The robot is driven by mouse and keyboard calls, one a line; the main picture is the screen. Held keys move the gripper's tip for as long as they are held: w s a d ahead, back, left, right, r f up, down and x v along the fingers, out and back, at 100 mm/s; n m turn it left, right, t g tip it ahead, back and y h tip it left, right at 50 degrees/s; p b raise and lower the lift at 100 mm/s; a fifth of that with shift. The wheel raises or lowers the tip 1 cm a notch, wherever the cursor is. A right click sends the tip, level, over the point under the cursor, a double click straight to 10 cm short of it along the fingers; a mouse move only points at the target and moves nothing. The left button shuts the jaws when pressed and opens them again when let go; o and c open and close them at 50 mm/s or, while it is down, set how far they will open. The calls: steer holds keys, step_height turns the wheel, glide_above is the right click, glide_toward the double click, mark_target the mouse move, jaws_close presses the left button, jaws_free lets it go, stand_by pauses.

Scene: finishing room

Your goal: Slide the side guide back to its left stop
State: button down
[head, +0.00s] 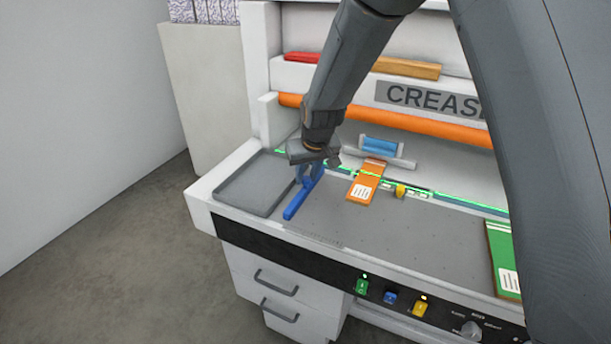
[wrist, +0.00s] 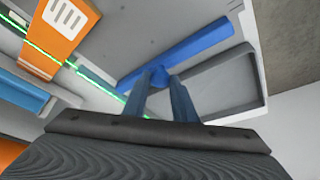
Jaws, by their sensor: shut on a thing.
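The blue side guide (head: 297,204) is a long bar on the grey bed of the creaser, just right of the grey tray at the left end. It also shows in the wrist view (wrist: 205,42), lying along the tray's edge. My gripper (head: 310,168) is over the guide's back part. In the wrist view my gripper (wrist: 165,80) has its two fingers close together on the guide's raised blue part. The arm hides part of the guide's back end in the head view. The left stop itself cannot be made out.
A grey tray (head: 232,192) lies left of the guide. An orange card (head: 366,184) lies on the bed to the right, beside a green light line. A green card (head: 503,255) lies at the far right. Bare bed (head: 400,240) is between. Buttons line the front panel (head: 300,262).

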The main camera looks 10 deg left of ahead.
steer(key=c, duration=1.5)
jaws_free()
steer(key=shift+a, duration=0.35)
steer(key=shift+o, duration=0.2)
steer(key=shift+w+d, duration=0.1)
steer(key=shift+d, duration=0.05)
steer(key=shift+r, duration=0.25)
steer(key=b+v, duration=0.2)
steer(key=v, duration=0.5)
steer(key=shift+r, duration=0.15)
steer(key=shift+d, duration=0.1)
steer(key=s+d+f+m+g, duration=0.1)
steer(key=s+d+f, duration=0.1)
steer(key=s+d, duration=0.5)
steer(key=s+d+f+m+h+b, duration=0.1)
steer(key=s+d+m, duration=0.1)
steer(key=s+d, duration=0.6)
steer(key=s+d+f+m+g+h+b, duration=0.1)
steer(key=s+d+f+m, duration=0.1)
steer(key=s+d, duration=0.5)
steer(key=shift+s+d+f+g, duration=0.1)
steer(key=shift+d+f, duration=0.05)
steer(key=shift+d, duration=0.7)
steer(key=shift+s+d+f+g, duration=0.1)
steer(key=shift+d, duration=0.8)
steer(key=shift+s+d+f+g, duration=0.1)
steer(key=shift+d+f, duration=0.05)
steer(key=shift+d, duration=0.7)
